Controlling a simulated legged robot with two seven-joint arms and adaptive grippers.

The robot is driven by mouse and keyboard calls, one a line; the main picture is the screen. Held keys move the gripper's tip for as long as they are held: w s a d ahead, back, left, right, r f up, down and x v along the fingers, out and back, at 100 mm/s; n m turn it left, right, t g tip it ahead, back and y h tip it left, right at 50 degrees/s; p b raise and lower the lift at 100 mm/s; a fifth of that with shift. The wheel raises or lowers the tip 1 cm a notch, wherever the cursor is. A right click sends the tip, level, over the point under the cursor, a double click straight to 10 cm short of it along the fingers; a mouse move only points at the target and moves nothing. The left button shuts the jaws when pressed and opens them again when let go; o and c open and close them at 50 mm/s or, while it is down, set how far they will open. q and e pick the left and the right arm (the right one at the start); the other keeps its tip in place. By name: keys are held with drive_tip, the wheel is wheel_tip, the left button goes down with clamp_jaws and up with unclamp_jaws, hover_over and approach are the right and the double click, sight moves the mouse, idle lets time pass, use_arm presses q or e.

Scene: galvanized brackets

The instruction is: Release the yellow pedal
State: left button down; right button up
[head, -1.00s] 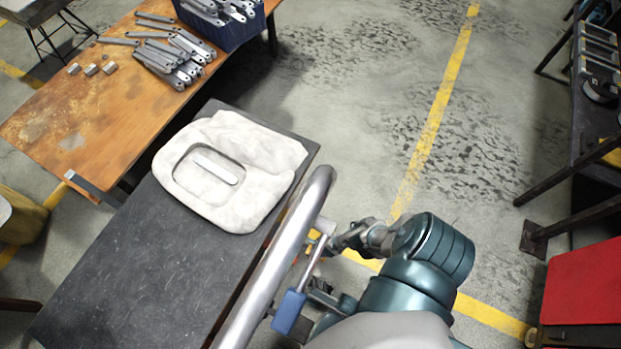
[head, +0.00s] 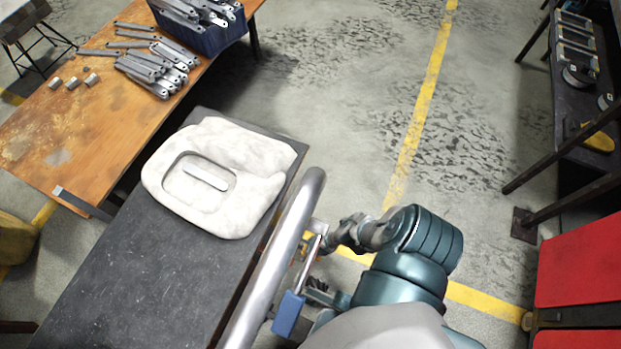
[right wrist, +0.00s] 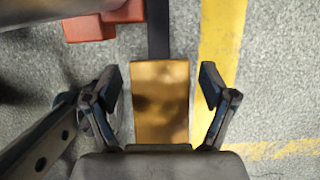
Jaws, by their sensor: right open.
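The yellow pedal (right wrist: 160,103) is a worn yellow-brown block on a dark bar in the right wrist view. My right gripper (right wrist: 161,88) is open, with one finger on each side of the pedal. Gaps show between both fingers and the pedal. In the head view my right arm reaches down beside a grey metal tube, which hides part of the gripper area, so the pedal is hard to make out there. My left gripper is not in view.
A thick grey tube (head: 283,250) and a blue block (head: 288,315) are close to my right arm. A dark table (head: 130,270) holds a white moulded tray (head: 240,215) with one bracket. An orange-topped table (head: 75,130) carries brackets.

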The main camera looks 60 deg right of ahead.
drive_tip(key=shift+w+d+r, duration=0.1)
drive_tip(key=shift+w+r, duration=0.1)
drive_tip(key=shift+r, duration=0.25)
drive_tip(key=v, duration=1.1)
drive_tip(key=shift+s+f, duration=0.15)
drive_tip(key=shift+s, duration=0.25)
drive_tip(key=shift+s, duration=0.1)
